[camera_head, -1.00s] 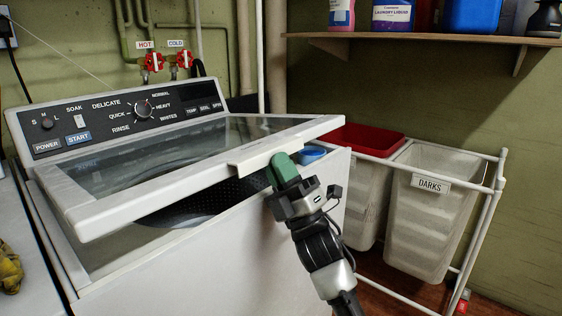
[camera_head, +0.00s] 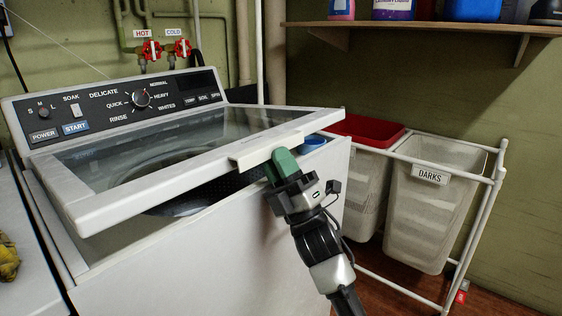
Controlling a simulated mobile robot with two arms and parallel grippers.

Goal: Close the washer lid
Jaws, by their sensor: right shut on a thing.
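The white top-loading washer (camera_head: 210,270) fills the left and middle of the view. Its lid (camera_head: 150,197), a glass panel in a white frame, is tilted a little above the opening. A gap shows under its front edge, with the dark drum (camera_head: 185,205) inside. My right gripper (camera_head: 280,163), with green fingers, is at the lid's front edge near the right end, shut on the lid's front lip (camera_head: 262,152). My left gripper is not in view.
A blue cap-like item (camera_head: 312,142) sits at the washer's right side by the lid. A white rack with hampers, one labelled DARKS (camera_head: 430,205), stands at right. A shelf (camera_head: 420,27) with bottles hangs above. A yellow item (camera_head: 8,258) lies at far left.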

